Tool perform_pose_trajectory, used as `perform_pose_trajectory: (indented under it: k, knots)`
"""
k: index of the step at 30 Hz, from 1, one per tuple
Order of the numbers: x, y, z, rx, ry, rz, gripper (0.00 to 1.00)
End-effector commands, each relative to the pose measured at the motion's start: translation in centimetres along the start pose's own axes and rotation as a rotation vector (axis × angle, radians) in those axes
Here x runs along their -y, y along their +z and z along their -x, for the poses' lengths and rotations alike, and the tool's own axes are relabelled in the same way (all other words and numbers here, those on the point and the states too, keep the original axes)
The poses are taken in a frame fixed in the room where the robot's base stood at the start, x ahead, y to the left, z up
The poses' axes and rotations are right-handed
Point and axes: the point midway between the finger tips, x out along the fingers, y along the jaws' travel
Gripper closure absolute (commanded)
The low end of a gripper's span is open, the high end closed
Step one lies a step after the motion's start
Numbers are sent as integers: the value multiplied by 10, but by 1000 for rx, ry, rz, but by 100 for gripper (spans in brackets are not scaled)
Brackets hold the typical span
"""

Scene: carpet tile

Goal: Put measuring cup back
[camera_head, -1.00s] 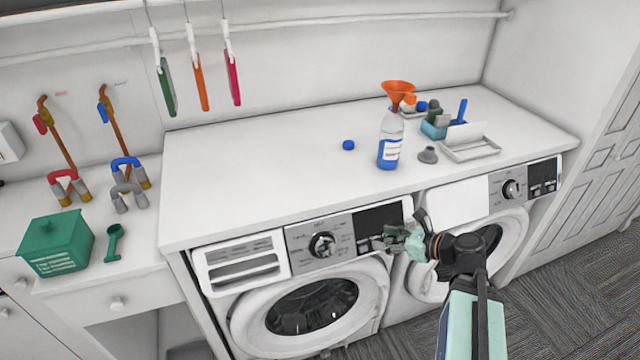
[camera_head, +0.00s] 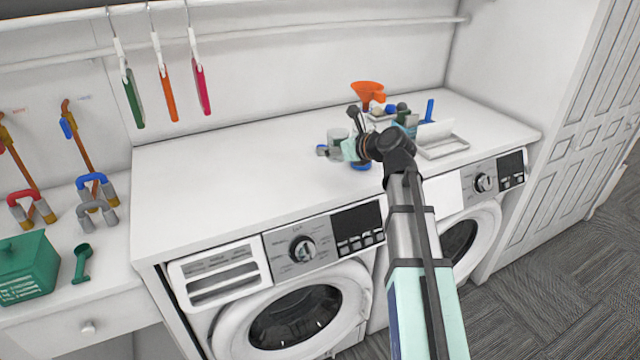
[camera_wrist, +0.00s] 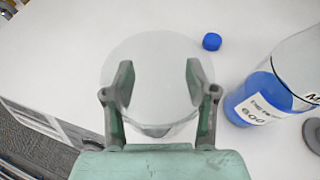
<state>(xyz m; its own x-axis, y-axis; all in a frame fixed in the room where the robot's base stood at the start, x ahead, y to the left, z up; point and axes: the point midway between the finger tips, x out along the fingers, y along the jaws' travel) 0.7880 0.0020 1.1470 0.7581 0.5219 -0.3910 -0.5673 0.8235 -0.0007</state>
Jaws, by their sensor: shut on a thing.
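My gripper (camera_head: 340,150) is above the white countertop, to the left of the bottle. In the wrist view its two green and grey fingers (camera_wrist: 158,85) are closed around a pale, round, see-through cup (camera_wrist: 155,62), which looks like the measuring cup. In the head view the cup (camera_head: 338,135) shows as a small greyish shape at the fingers. I cannot tell how far its base is above the counter.
A clear bottle with blue liquid (camera_wrist: 262,98) stands close to the right of the cup; my arm mostly hides it in the head view. A blue cap (camera_wrist: 211,41) lies nearby. A white tray (camera_head: 445,147) is right; the left countertop (camera_head: 225,185) is clear.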

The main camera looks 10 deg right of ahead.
Motion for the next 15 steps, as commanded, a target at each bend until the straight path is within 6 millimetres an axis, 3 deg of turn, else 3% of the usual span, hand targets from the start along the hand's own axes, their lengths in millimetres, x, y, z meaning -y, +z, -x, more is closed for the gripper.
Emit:
perform_pose_trajectory:
  k: [1,6,11,15]
  knots:
    - [8,24,-7,4,-26,-4,82]
    - [18,77,-10,7,-101,-37,82]
    - [21,104,-10,9,-141,-58,82]
    - [21,104,-12,9,-154,-67,82]
